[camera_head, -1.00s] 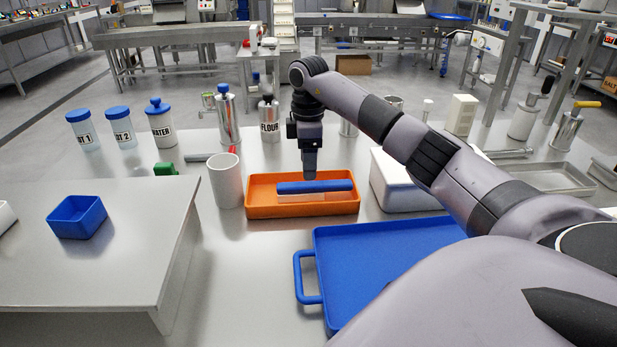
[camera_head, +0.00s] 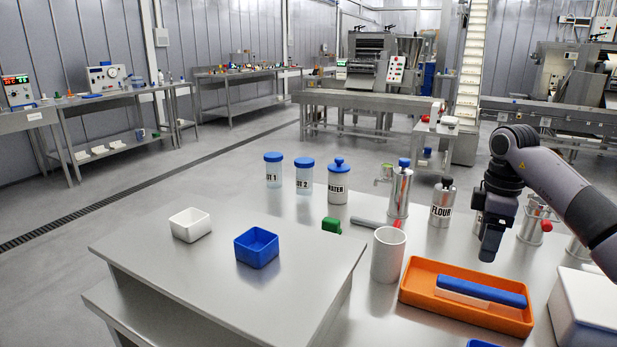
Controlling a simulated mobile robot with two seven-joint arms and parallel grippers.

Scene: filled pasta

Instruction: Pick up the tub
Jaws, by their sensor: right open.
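Two small square open tubs stand on the raised steel shelf at the left: a white tub (camera_head: 190,225) and, to its right and nearer, a blue tub (camera_head: 257,247). Both are upright and look empty. My right gripper (camera_head: 487,252) points down above the back of the orange tray, well to the right of both tubs. It is open, and I see nothing held in it. My left gripper is not in view.
The orange tray (camera_head: 415,284) holds a blue-topped bar (camera_head: 482,291). A white cup (camera_head: 388,255) stands between tray and shelf. Labelled jars, a green-ended item (camera_head: 331,225) and a flour shaker (camera_head: 443,203) stand behind. A white box (camera_head: 590,310) is at right.

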